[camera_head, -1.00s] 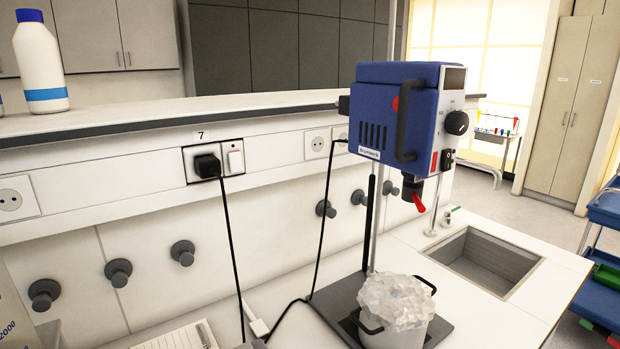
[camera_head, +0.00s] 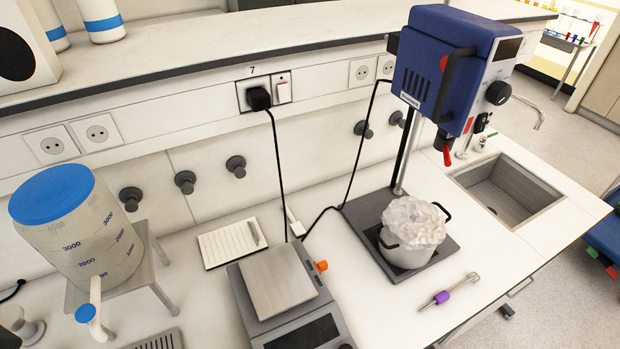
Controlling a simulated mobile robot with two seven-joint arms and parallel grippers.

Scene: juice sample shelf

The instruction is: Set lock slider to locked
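The blue overhead stirrer (camera_head: 455,70) is mounted on a stand at the right of the bench in the head view. A black handle runs down its front edge and a black knob (camera_head: 498,93) sits on its side panel. A small black switch with a red part (camera_head: 468,125) is low on that panel. A red lever (camera_head: 447,156) sticks out below, at the dark chuck. I cannot tell which of these is the lock slider or how it is set. Neither of my grippers is in view.
A pot with crumpled foil-like content (camera_head: 407,250) stands on the stand's dark base plate (camera_head: 365,222). A whisk-like tool (camera_head: 450,290), a balance (camera_head: 280,285), a notepad (camera_head: 231,243) and a blue-lidded container (camera_head: 80,235) are on the bench. A sink (camera_head: 507,195) is at right.

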